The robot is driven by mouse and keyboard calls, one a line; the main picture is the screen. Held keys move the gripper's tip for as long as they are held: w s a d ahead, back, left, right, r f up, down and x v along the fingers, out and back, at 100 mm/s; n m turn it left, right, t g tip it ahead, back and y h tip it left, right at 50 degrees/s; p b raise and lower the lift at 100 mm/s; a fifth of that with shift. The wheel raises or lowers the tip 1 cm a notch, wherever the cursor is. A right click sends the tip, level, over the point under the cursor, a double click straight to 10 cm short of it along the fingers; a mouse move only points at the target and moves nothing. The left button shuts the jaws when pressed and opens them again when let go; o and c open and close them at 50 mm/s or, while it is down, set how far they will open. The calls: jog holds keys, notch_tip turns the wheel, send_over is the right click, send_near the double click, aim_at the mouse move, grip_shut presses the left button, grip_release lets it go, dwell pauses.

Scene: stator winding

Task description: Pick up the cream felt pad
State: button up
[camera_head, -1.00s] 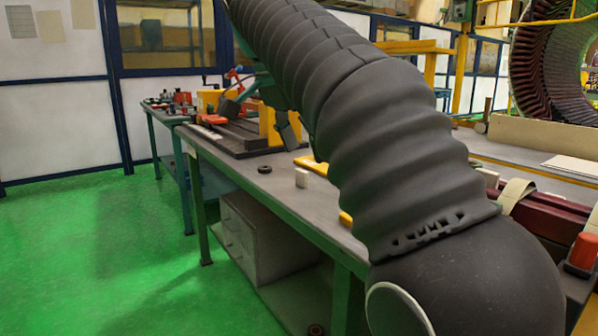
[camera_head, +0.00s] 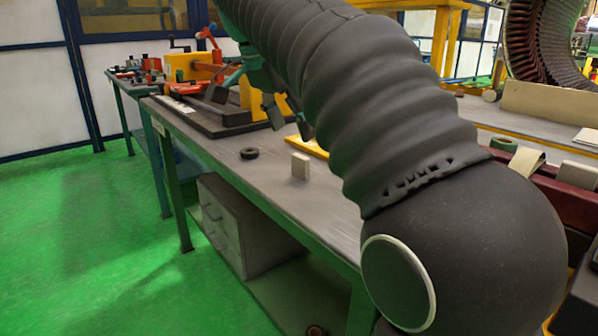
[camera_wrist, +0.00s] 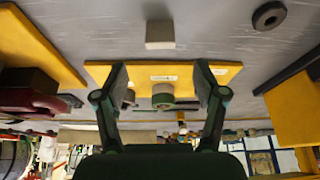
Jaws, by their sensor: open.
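A small cream block that looks like the felt pad (camera_head: 300,166) stands upright on the grey workbench (camera_head: 262,195), near its front edge. It also shows at the top centre of the wrist view (camera_wrist: 159,34), apart from the fingers. My gripper (camera_head: 287,117) is partly hidden behind my arm in the head view, up and slightly left of the pad. In the wrist view my gripper (camera_wrist: 161,85) has its two fingers spread wide, with nothing held between them. The pad lies beyond the fingertips, roughly centred between them.
A black ring (camera_head: 249,153) lies left of the pad. A yellow board (camera_wrist: 98,72) lies close behind the pad, with small parts seen between the fingers. A red and yellow fixture (camera_head: 190,68) stands at the bench's far end. Bare bench surrounds the pad's front.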

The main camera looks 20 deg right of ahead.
aim_at(299, 157)
jog(key=x, duration=0.2)
jog(key=shift+d+f, duration=0.15)
jog(key=shift+f, duration=0.25)
jog(key=shift+a+b+x, duration=0.15)
jog(key=shift+b+x, duration=0.3)
jog(key=shift+x, duration=0.85)
jog(key=shift+a+b+x, duration=0.2)
jog(key=shift+b+x, duration=0.2)
jog(key=shift+x, duration=0.95)
jog(key=c, duration=0.8)
